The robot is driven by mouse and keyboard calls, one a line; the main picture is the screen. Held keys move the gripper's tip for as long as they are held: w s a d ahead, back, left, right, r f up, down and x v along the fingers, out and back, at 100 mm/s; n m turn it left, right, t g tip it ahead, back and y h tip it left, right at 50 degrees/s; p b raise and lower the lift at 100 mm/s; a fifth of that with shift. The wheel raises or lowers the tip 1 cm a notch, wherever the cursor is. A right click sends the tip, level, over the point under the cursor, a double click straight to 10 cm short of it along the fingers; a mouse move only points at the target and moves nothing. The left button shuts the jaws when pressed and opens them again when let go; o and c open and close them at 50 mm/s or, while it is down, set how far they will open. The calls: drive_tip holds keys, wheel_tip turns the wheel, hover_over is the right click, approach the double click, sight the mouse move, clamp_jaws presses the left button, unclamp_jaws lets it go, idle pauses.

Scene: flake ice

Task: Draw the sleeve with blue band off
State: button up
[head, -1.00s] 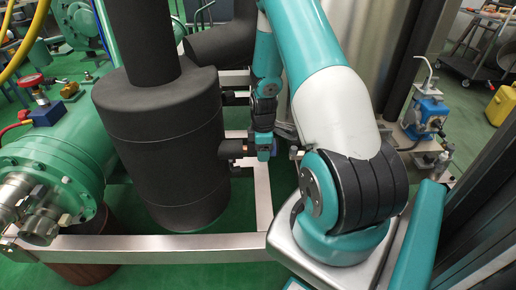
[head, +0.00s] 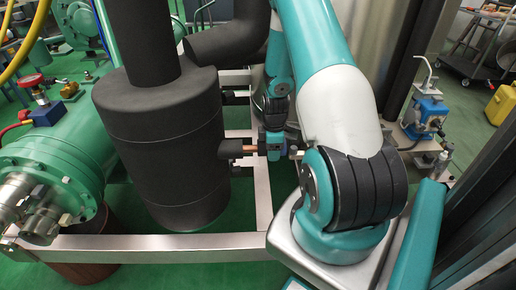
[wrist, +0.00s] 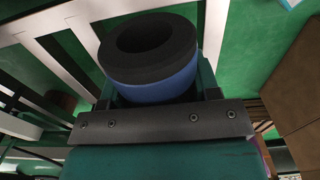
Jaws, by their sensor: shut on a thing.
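My gripper (head: 273,146) is shut on the sleeve with the blue band. In the wrist view the sleeve is a thick black foam ring (wrist: 148,42) with a blue band (wrist: 155,89) at the gripper's bar. Its open end faces up in that view, and the hole looks dark and empty. In the head view, a bare copper-coloured pipe stub (head: 243,149) runs from a black collar (head: 226,149) on the vessel's side toward my gripper. The sleeve is mostly hidden there by the gripper; I cannot tell whether the stub's end is still inside it.
A large black insulated vessel (head: 165,150) stands left of my gripper, with a black elbow pipe (head: 228,42) above. A steel frame (head: 160,246) runs below over green floor. A blue pump (head: 428,113) stands at right.

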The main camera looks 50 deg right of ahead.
drive_tip(key=shift+s+d+r, duration=0.2)
drive_tip(key=shift+d, duration=0.1)
drive_tip(key=shift+s+d+f, duration=0.1)
drive_tip(key=shift+s+d, duration=0.6)
drive_tip(key=shift+s, duration=0.2)
drive_tip(key=shift+s+d, duration=0.7)
drive_tip(key=shift+s, duration=0.2)
drive_tip(key=shift+s+d+p, duration=0.35)
drive_tip(key=shift+s+d, duration=1.25)
drive_tip(key=shift+s, duration=0.3)
